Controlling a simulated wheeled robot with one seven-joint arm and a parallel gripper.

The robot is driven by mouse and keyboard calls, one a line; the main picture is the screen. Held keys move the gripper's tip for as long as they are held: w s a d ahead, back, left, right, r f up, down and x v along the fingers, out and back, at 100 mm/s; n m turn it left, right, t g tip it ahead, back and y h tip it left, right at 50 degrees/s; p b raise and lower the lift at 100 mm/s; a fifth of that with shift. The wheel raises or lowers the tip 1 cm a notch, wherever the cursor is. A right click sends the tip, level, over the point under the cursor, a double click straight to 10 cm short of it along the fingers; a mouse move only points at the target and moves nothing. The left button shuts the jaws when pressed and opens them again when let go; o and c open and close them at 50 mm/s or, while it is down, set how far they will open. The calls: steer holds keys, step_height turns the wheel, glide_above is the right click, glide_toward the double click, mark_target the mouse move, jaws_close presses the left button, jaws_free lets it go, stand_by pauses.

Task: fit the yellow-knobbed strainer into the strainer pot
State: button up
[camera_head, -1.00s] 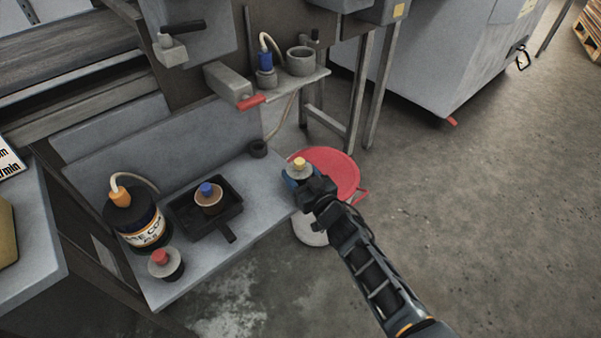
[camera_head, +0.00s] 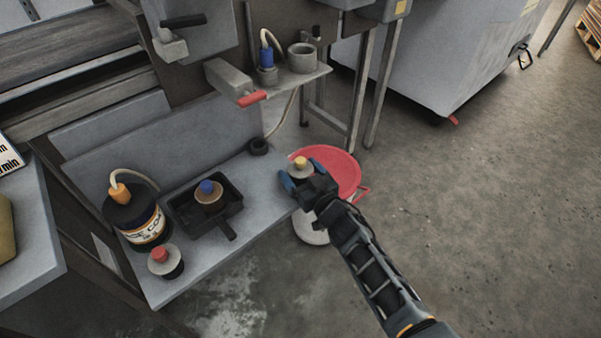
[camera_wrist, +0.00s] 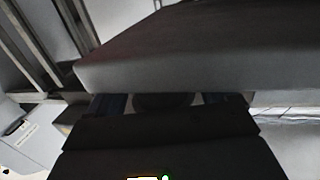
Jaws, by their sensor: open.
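The yellow-knobbed strainer (camera_head: 300,164), a pale disc with a yellow knob, is upright at the right end of the grey bench. My gripper (camera_head: 301,180) is open around its lower part, with a blue finger showing on its left; the gripper hides what is under the disc. In the wrist view my gripper (camera_wrist: 170,104) shows its blue fingers apart, with a dark rounded thing between them that I cannot identify. An open grey pot (camera_head: 301,60) stands on the small upper shelf; I cannot tell whether it is the strainer pot.
A blue-knobbed piece (camera_head: 208,193) sits in a black tray (camera_head: 230,226) on the bench. A red-knobbed piece (camera_head: 161,256) and an orange-capped bottle (camera_head: 133,215) stand left. A black ring (camera_head: 258,147) lies at the back. A red round lid (camera_head: 335,168) is right of the bench.

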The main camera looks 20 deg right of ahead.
mark_target(305, 179)
steer(key=s, duration=0.2)
steer(key=s+p, duration=0.1)
steer(key=s, duration=0.2)
steer(key=s+p, duration=0.1)
steer(key=s, duration=0.1)
steer(key=shift+s+d+r, duration=0.15)
steer(key=shift+s+d, duration=0.2)
steer(key=shift+d, duration=0.05)
steer(key=shift+s, duration=0.1)
steer(key=s+r+g+h, duration=0.1)
steer(key=s+r, duration=0.2)
steer(key=s, duration=1.2)
steer(key=s+r+h, duration=0.1)
steer(key=s+r, duration=0.3)
steer(key=s, duration=1.1)
steer(key=s+r+m+g, duration=0.1)
steer(key=s+r, duration=1.1)
step_height(305, 179, up, 11)
steer(key=a+p, duration=0.1)
steer(key=p, duration=0.7)
steer(key=shift+s+p, duration=0.3)
steer(key=shift+p, duration=0.05)
